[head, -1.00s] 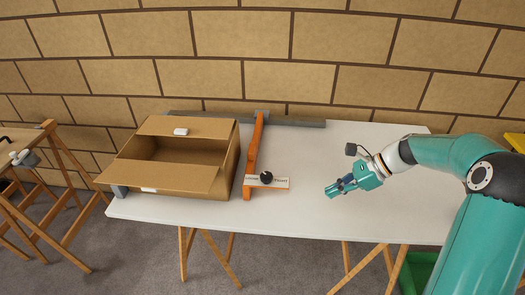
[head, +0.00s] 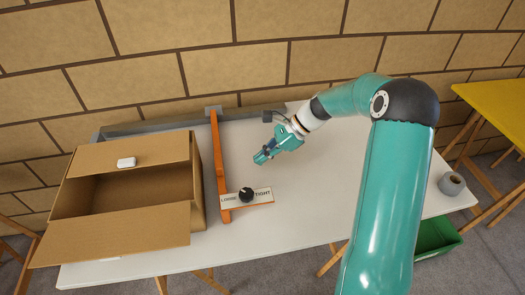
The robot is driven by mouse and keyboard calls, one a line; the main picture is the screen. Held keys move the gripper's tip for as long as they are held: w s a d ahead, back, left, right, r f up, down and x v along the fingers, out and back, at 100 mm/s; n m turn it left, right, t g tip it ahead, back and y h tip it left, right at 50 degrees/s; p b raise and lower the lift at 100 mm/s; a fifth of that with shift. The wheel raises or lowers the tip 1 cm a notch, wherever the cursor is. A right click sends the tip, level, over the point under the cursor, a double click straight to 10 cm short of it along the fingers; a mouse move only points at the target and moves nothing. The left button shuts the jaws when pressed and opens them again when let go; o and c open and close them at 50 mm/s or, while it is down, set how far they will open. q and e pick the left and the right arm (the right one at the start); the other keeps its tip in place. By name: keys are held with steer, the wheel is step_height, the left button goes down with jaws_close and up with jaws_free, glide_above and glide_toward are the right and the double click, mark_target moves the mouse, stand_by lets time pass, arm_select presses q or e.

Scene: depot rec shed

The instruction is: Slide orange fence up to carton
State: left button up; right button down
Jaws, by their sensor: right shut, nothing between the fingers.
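The orange fence (head: 217,150) is a long bar lying front to back across the white table. Its far end meets a grey rail (head: 150,127) at the back. A black knob (head: 246,195) sits on a plate (head: 262,197) marked LOOSE and TIGHT at its near end; I cannot tell which way the knob points. The open brown carton (head: 198,190) stands left of the fence, with a narrow strip of table between them. My right gripper (head: 259,158) is shut and empty, right of the fence and beyond the knob, apart from both. My left gripper is out of view.
A small white object (head: 126,162) lies on the carton's back flap. A grey roll (head: 452,183) is at the table's right end, with a green bin (head: 437,237) below. A yellow table (head: 495,105) stands far right. The white table (head: 300,215) is clear in front of my gripper.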

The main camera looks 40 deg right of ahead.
steer(key=x, duration=0.6)
steer(key=w+a, duration=0.1)
steer(key=a, duration=0.2)
steer(key=shift+w+f, duration=0.2)
steer(key=shift+w, duration=0.15)
steer(key=shift+w+a+p, duration=0.2)
steer(key=shift+a+p, duration=0.1)
steer(key=shift+a, duration=0.05)
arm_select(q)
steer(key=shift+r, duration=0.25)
